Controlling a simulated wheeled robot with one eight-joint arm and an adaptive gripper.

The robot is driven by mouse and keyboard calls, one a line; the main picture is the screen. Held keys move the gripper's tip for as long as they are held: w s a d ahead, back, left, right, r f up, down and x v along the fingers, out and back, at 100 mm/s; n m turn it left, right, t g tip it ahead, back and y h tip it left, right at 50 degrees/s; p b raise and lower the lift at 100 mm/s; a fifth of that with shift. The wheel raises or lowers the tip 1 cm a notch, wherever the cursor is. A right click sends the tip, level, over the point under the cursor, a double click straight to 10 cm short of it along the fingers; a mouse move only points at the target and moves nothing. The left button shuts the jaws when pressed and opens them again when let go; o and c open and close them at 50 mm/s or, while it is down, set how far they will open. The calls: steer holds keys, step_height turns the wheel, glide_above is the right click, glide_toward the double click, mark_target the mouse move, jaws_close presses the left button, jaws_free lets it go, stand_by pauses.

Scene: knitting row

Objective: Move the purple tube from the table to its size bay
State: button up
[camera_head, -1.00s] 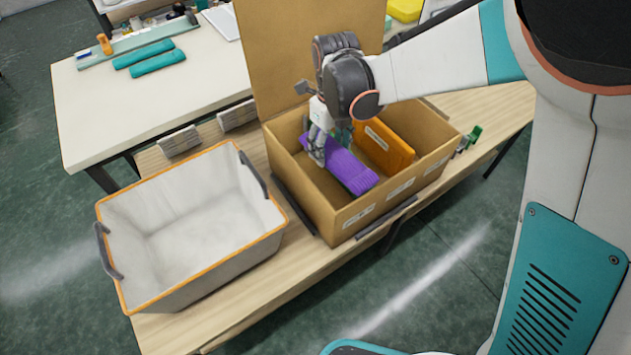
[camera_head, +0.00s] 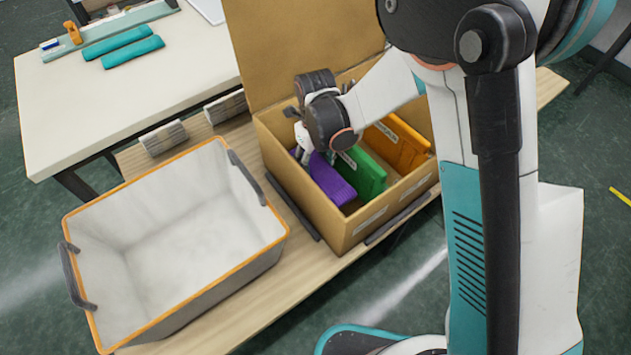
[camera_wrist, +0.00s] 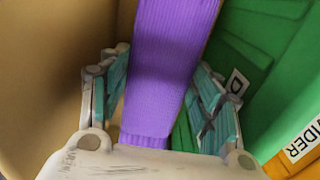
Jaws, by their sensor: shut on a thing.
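The purple tube (camera_head: 333,181) is inside the cardboard box (camera_head: 334,232), in the bay at the left, between the left wall and a green divider (camera_head: 366,172). My gripper (camera_head: 307,155) reaches into the box and is shut on the tube. In the wrist view the ribbed purple tube (camera_wrist: 166,65) lies between the two teal-padded fingers (camera_wrist: 163,100). The green divider (camera_wrist: 262,65) stands close to the right finger there. The tube's lower part and the bay floor are hidden in the head view.
An orange divider (camera_head: 397,146) stands right of the green one. A grey bin with an orange rim (camera_head: 150,172), empty, stands left of the box on the wooden table (camera_head: 262,305). Two teal tubes (camera_head: 132,50) lie on the white table (camera_head: 60,112). The box's flap (camera_head: 290,40) stands up behind.

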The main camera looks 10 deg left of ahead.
mark_target(315, 164)
steer(key=shift+f+b, duration=1.25)
steer(key=shift+f, duration=2.65)
steer(key=shift+f, duration=0.1)
steer(key=o, duration=0.8)
step_height(315, 164, up, 12)
steer(key=p, duration=0.4)
